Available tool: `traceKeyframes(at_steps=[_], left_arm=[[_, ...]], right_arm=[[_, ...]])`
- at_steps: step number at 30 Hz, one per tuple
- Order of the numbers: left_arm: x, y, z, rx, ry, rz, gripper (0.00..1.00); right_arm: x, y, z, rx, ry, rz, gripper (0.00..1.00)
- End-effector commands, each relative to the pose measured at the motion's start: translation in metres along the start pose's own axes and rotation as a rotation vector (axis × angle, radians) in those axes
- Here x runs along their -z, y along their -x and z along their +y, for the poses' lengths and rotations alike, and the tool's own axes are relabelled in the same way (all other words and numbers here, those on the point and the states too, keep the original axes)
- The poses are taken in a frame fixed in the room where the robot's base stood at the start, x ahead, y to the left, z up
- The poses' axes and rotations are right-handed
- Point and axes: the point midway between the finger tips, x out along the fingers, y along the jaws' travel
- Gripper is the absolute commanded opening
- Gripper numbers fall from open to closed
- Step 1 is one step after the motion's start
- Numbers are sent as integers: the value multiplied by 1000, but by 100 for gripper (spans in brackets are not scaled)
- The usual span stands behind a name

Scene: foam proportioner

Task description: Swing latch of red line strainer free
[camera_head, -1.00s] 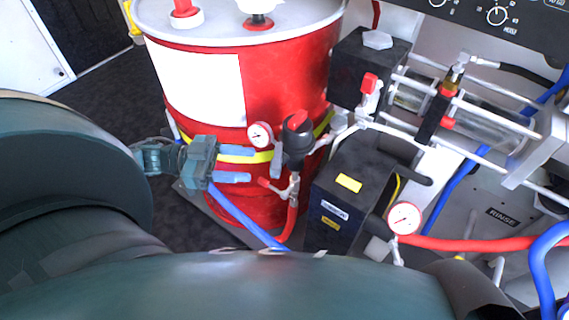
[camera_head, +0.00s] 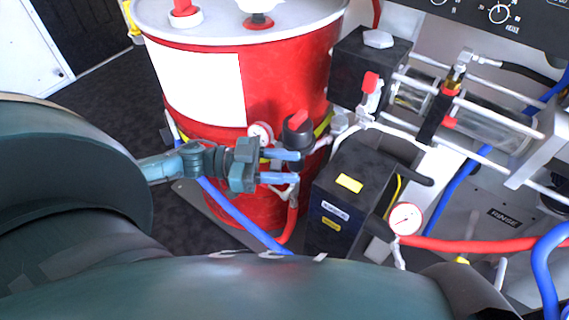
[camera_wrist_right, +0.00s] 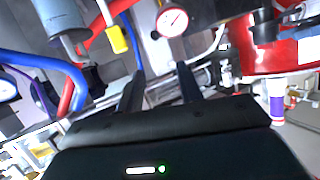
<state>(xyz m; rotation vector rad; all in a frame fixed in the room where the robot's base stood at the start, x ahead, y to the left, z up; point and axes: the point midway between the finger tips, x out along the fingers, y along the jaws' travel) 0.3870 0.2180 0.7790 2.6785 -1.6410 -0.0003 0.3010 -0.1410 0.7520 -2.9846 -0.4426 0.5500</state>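The red line strainer (camera_head: 298,134) is a dark round-topped housing with a red mark on top, in front of the red drum in the head view. The red hose runs below it. My left gripper (camera_head: 298,167) is open, with its two blue fingers apart, one above the other. Its fingertips overlap the strainer's lower body in the picture; I cannot tell whether they touch it. The latch cannot be made out; the fingers cover that area. My right gripper (camera_wrist_right: 158,88) is open and empty in the right wrist view, its dark fingers apart.
A pressure gauge (camera_head: 261,132) is partly hidden just above the left gripper. The red drum (camera_head: 285,85) stands behind. A black box with yellow labels (camera_head: 348,183) stands close on the right. A blue hose (camera_head: 235,214) runs below the gripper.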

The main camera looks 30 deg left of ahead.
Motion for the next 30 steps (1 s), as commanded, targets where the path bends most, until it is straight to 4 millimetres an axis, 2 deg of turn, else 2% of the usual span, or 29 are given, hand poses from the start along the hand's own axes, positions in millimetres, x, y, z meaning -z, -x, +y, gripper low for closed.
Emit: traceKeyframes(at_steps=[2, 13, 23, 30], left_arm=[[0, 0, 0, 0, 0, 0, 34], [0, 0, 0, 0, 0, 0, 4], [4, -2, 0, 58, 2, 1, 4], [7, -9, -3, 216, 7, 2, 4]], right_arm=[[1, 0, 0, 0, 1, 2, 36], [2, -1, 0, 0, 1, 5, 36], [10, 0, -3, 7, -10, -16, 36], [4, -15, -14, 36, -39, -121, 36]])
